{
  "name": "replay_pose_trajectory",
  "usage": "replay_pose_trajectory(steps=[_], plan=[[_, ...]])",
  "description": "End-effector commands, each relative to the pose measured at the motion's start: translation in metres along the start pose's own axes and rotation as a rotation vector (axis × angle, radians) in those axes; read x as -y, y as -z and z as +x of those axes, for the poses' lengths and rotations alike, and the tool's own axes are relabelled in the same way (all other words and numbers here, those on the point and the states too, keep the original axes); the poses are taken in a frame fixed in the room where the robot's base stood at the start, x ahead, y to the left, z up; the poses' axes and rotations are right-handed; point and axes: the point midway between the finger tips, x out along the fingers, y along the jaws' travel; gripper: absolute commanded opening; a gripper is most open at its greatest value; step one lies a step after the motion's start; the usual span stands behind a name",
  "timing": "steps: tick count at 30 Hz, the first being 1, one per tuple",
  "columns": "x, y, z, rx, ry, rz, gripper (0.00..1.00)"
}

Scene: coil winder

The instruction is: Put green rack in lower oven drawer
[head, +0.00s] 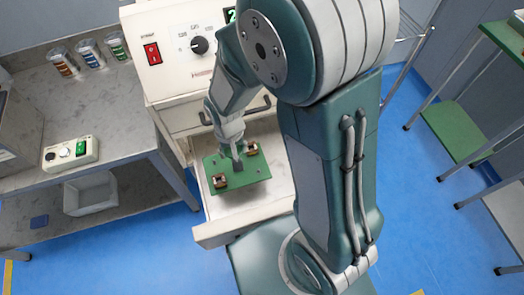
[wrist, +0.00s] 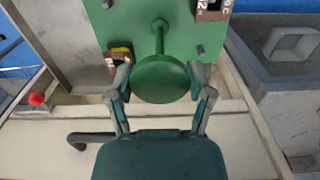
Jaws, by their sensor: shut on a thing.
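The green rack (head: 237,173) is a flat green plate with two small copper-and-black coil parts on it, over the open lower oven drawer (head: 217,231) in the head view. In the wrist view the rack (wrist: 145,25) has a central post with a round green knob (wrist: 162,79). My gripper (wrist: 162,85) is shut on this knob, one finger on each side. In the head view my gripper (head: 237,155) is above the rack's middle. The rack lies within the drawer's outline; whether it touches the drawer floor I cannot tell. My arm hides part of the drawer's right side.
The white oven (head: 176,75) has a red switch and a black dial. An upper drawer with a dark handle (head: 262,105) is above the open one. A grey bench (head: 110,115) stands left with a control box (head: 70,153). A green-shelved stand (head: 458,130) is at right.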

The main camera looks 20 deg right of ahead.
Motion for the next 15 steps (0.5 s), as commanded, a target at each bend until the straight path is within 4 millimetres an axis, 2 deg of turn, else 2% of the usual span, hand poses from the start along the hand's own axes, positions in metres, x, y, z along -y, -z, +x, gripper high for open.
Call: replay_pose_trajectory(steps=[9, 15], plan=[[-0.057, 0.026, 0.030, 0.001, -0.005, 0.004, 0.06], [-0.085, 0.036, 0.065, 0.003, -0.002, 0.002, 0.06]])
